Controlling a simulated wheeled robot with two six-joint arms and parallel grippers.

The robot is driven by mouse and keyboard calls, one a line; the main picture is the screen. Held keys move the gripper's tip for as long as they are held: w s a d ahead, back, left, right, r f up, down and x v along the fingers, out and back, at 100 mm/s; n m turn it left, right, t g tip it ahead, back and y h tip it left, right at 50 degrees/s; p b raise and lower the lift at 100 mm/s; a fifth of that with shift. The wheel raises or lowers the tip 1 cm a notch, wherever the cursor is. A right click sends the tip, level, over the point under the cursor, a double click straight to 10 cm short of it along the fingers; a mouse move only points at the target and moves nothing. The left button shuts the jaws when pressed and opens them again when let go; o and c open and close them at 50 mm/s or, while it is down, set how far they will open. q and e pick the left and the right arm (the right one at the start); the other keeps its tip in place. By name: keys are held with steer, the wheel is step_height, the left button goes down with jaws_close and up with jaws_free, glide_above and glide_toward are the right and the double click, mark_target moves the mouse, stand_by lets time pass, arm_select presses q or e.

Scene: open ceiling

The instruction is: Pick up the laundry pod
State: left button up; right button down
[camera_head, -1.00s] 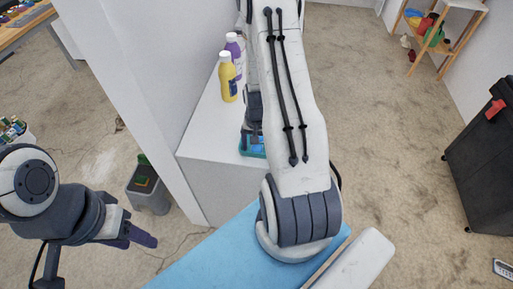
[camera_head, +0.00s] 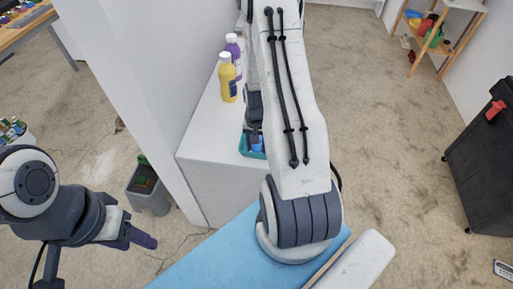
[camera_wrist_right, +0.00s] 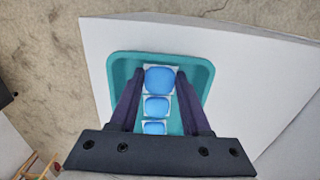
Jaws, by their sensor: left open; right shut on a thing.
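Several blue and white laundry pods lie in a row in a teal tray (camera_wrist_right: 120,68) on a white surface. In the right wrist view, my right gripper (camera_wrist_right: 161,76) is shut on the top laundry pod (camera_wrist_right: 159,81), one finger at each side. Two other pods (camera_wrist_right: 156,106) show below it between the fingers. In the head view, the right gripper (camera_head: 255,134) is over the tray (camera_head: 247,149), mostly hidden by my arm; a bit of blue shows there. My left gripper (camera_head: 144,238) is open and empty at the lower left, away from the tray.
A yellow bottle (camera_head: 228,82) and a purple bottle (camera_head: 234,50) stand on the white counter (camera_head: 205,135) behind the tray. A white wall (camera_head: 140,70) rises left of the counter. A grey bin (camera_head: 150,192) stands on the floor. Carpet right of my arm is clear up to a black case (camera_head: 485,150).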

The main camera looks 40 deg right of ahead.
steer(key=r, duration=0.1)
steer(key=d+r, duration=0.1)
steer(key=r, duration=0.1)
steer(key=shift+s+d+r+b, duration=0.2)
steer(key=shift+d+r+b, duration=0.05)
steer(key=shift+r+b, duration=0.15)
steer(key=s+d+r, duration=0.1)
steer(key=d+r, duration=0.2)
steer(key=d, duration=0.1)
steer(key=s+d+r+b, duration=0.1)
steer(key=s+d+r, duration=0.1)
steer(key=d, duration=0.3)
steer(key=shift+s+d+r, duration=0.25)
steer(key=shift+s+r, duration=0.05)
steer(key=shift+r, duration=0.3)
